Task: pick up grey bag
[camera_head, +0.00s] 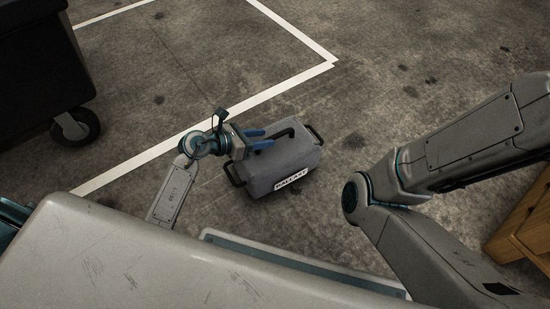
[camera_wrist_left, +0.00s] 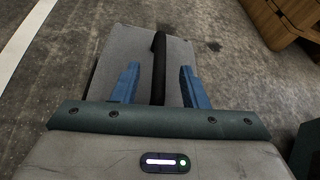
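The grey bag (camera_head: 278,165) lies on the concrete floor in the middle of the head view, with a dark handle on top, one at each end, and a white label on its near side. My left gripper (camera_head: 262,140) is over the top of the bag. In the left wrist view my left gripper (camera_wrist_left: 158,85) has its two blue fingers apart, one on each side of the bag's dark top handle (camera_wrist_left: 158,65). Gaps show between the handle and both fingers. The grey bag (camera_wrist_left: 120,50) fills the middle behind them. My right gripper is out of view.
A dark wheeled bin (camera_head: 40,65) stands at the upper left. White lines (camera_head: 200,125) are painted on the floor. A wooden item (camera_head: 525,230) is at the right edge and shows in the wrist view (camera_wrist_left: 290,20). The floor beyond the bag is clear.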

